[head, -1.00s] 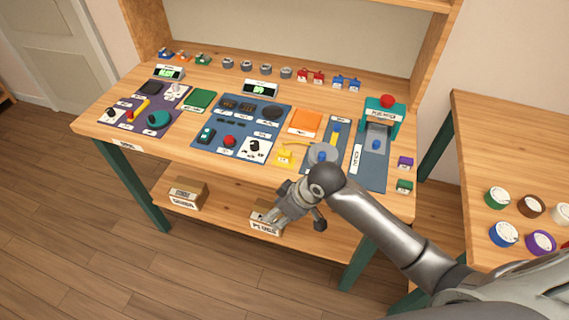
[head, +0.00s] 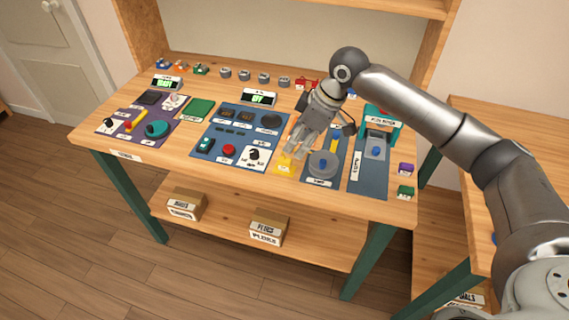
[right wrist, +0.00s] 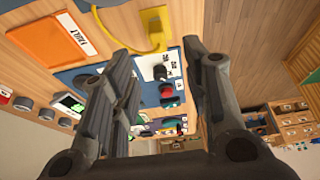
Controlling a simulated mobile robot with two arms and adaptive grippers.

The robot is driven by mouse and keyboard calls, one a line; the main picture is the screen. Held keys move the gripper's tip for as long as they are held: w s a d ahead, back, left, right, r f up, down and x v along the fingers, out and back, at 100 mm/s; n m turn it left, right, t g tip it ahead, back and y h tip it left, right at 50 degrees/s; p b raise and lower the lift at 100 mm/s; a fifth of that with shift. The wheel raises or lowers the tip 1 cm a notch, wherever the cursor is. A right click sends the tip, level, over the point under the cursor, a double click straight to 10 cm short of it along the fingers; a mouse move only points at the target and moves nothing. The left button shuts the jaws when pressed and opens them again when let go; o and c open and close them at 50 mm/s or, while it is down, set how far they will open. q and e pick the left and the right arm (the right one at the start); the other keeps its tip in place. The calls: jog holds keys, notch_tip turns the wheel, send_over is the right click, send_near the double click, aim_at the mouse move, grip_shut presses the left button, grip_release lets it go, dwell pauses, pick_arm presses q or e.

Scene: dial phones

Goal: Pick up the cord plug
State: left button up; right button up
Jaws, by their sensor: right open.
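A yellow plug with a yellow cord lies near the front edge of the workbench; a small part of this yellow piece (head: 283,166) shows in the head view, just below my right fingertips. In the right wrist view the yellow piece (right wrist: 154,28) is at the top centre, with its cord curving left. My right gripper (head: 296,153) is above the bench, pointing down. Its two fingers (right wrist: 157,55) are spread and nothing is between them. The gap in depth to the yellow piece is hard to tell. My left gripper is not in view.
An orange panel (right wrist: 45,38) lies beside the cord. A blue mat (head: 209,147) with switches is left of my gripper; a round grey device (head: 323,166) is right. A teal-topped station (head: 384,124) stands further right. Boxes (head: 268,229) sit on the lower shelf.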

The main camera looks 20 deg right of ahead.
aim_at(285, 160)
jog(key=p+x, duration=0.1)
jog(key=x, duration=0.8)
jog(key=shift+w+r, duration=0.15)
jog(key=shift+w, duration=0.05)
grip_shut()
